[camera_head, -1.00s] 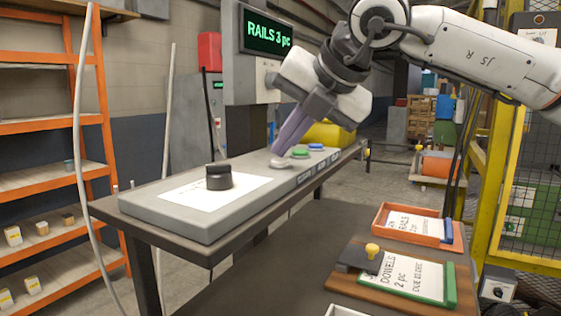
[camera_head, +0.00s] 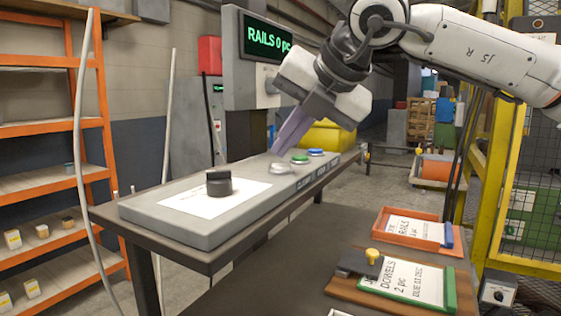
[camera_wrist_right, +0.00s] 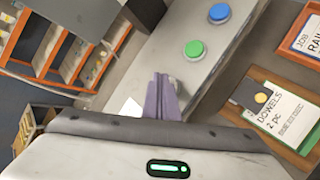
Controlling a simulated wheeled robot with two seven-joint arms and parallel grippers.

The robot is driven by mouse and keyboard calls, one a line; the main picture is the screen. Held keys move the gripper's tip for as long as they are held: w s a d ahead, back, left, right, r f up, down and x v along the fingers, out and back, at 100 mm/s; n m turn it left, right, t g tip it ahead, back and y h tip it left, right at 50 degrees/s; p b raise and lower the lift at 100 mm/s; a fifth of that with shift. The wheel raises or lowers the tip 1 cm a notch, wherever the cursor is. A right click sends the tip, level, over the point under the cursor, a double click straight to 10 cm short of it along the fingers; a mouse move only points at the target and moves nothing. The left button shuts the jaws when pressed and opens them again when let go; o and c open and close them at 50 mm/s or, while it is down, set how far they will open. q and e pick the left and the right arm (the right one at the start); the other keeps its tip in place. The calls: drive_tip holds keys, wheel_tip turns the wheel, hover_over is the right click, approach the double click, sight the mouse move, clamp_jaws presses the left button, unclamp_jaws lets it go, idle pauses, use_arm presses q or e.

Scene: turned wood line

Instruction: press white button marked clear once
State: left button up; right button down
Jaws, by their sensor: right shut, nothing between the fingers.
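The white button (camera_head: 280,168) sits on the grey console (camera_head: 215,226), left of a green button (camera_head: 300,160) and a blue button (camera_head: 316,152). Labels on the console's front edge are too small to read. My right gripper (camera_head: 279,152) is shut and empty, its fingertips just above and behind the white button, seemingly apart from it. In the right wrist view its fingers (camera_wrist_right: 162,100) hide most of the white button. The display (camera_head: 268,40) reads "RAILS 0 pc". My left gripper does not show.
A black knob (camera_head: 219,184) stands on a white sheet on the console. An orange tray (camera_head: 380,234) with a rails card and a wooden board with a dowels card (camera_head: 412,280) lie on the lower table at right. An orange shelf stands at left.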

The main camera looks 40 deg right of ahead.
sight(285, 166)
drive_tip(key=shift+r, duration=0.15)
drive_tip(key=shift+r+p, duration=1.9)
drive_tip(key=shift+r, duration=0.65)
drive_tip(key=shift+f, duration=0.1)
